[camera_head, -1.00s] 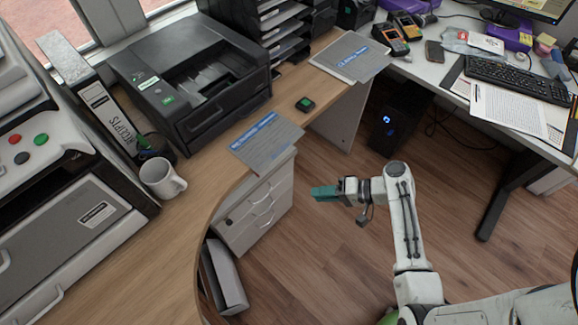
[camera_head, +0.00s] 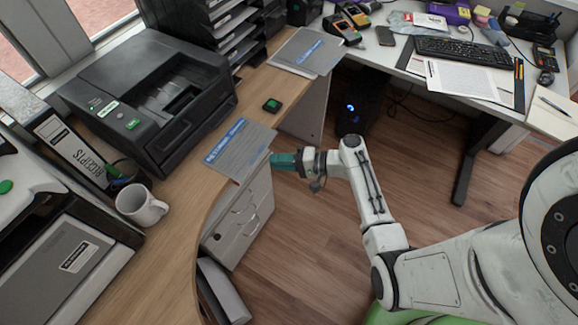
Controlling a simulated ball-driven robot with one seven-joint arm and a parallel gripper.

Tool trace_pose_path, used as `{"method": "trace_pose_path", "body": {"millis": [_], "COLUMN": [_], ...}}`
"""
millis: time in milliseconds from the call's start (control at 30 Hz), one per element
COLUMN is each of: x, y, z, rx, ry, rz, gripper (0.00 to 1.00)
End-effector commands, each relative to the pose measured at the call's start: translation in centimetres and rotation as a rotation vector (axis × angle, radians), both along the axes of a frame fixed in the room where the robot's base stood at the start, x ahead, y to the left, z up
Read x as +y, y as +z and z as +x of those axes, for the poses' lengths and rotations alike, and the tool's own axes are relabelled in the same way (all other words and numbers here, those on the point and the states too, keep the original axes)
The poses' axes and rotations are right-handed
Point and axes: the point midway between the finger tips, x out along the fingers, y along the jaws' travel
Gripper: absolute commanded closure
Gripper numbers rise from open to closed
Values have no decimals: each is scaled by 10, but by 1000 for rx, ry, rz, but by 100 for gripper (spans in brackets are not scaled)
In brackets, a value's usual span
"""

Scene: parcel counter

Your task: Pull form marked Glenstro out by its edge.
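A grey form with a blue label (camera_head: 241,152) lies on the wooden counter near the printer, its right part sticking out past the counter's curved edge. A second grey form with a blue label (camera_head: 308,52) lies farther back, also at the counter's edge. The lettering on both labels is too small to read surely, so I cannot tell which is marked Glenstro. My gripper (camera_head: 277,161), with teal fingers, is right beside the nearer form's overhanging right edge. I cannot tell whether it touches the form, or whether the fingers are apart.
A black printer (camera_head: 150,92) stands behind the nearer form. A small black device with a green top (camera_head: 272,105) lies between the forms. A white mug (camera_head: 141,206) and a receipts binder (camera_head: 75,150) stand at left. White drawers (camera_head: 243,222) are below the counter.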

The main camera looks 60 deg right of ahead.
Motion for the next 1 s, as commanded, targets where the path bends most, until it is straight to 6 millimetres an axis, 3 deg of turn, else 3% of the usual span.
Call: {"method": "trace_pose_path", "body": {"millis": [500, 967, 1000], "x": [4, 4, 4], "y": [-1, 0, 0], "z": [49, 55, 55], "rx": [0, 0, 0], "ry": [2, 0, 0], "rz": [-1, 0, 0], "gripper": [77, 77, 80]}}
